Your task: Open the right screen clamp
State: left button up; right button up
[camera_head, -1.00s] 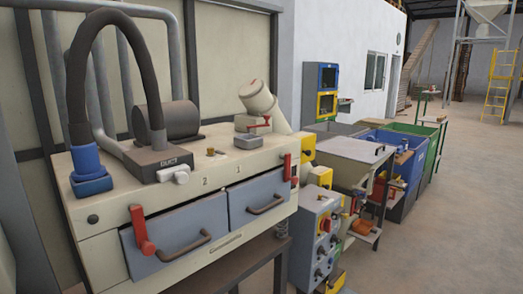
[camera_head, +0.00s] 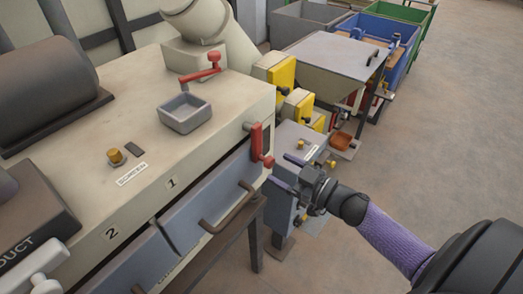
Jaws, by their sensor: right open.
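The right screen clamp is a red lever (camera_head: 257,140) on the front right corner of the cream machine (camera_head: 200,120). It hangs upright, its lower end beside the blue-grey screen drawer (camera_head: 208,197) below label 1. My right gripper (camera_head: 288,172) comes in from the lower right. A small gap shows between the fingers and the lever.
A brown drawer handle (camera_head: 230,208) juts out below the clamp. A grey control box (camera_head: 292,150) stands behind my gripper. A red lever (camera_head: 203,75) and grey tray (camera_head: 185,113) are on the machine top. Open floor (camera_head: 450,120) lies to the right.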

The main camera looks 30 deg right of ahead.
aim_at(272, 164)
jog(key=x, duration=0.5)
jog(key=shift+w, duration=0.3)
jog(key=shift+f, duration=0.1)
grip_shut()
dwell(0.7)
